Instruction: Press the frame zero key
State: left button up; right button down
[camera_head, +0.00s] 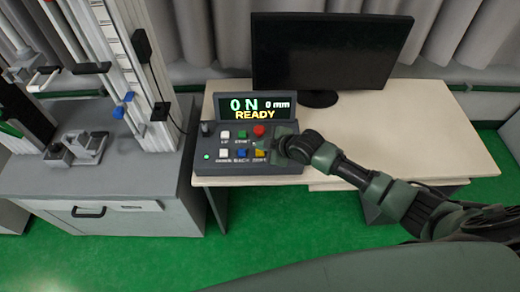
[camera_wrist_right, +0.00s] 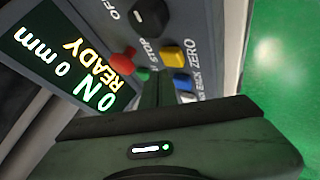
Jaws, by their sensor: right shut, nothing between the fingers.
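The yellow key (camera_head: 259,154), labelled ZERO, is at the lower right of the key rows on the grey control box (camera_head: 212,172). It also shows uncovered in the right wrist view (camera_wrist_right: 172,57). My right gripper (camera_head: 272,146) is over the right part of the box, close to the yellow key. Its fingers (camera_wrist_right: 156,90) are shut and empty, pointing at the panel between the green and blue keys in the wrist view. I cannot tell whether they touch the panel. The display (camera_head: 254,108) reads 0 N, 0 mm, READY. My left gripper is not in view.
Neighbouring keys are blue (camera_head: 241,153), green (camera_head: 242,134), red (camera_head: 259,130) and white (camera_head: 224,134). A black knob (camera_wrist_right: 150,17) sits near the yellow key. A monitor (camera_head: 330,55) stands behind. The drop tower (camera_head: 125,60) is at left. The desk's right side (camera_head: 430,135) is clear.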

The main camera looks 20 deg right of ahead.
aim_at(262, 154)
notch_tip(262, 154, up, 5)
jog(key=p, duration=0.5)
jog(key=shift+r, duration=0.1)
dwell(0.4)
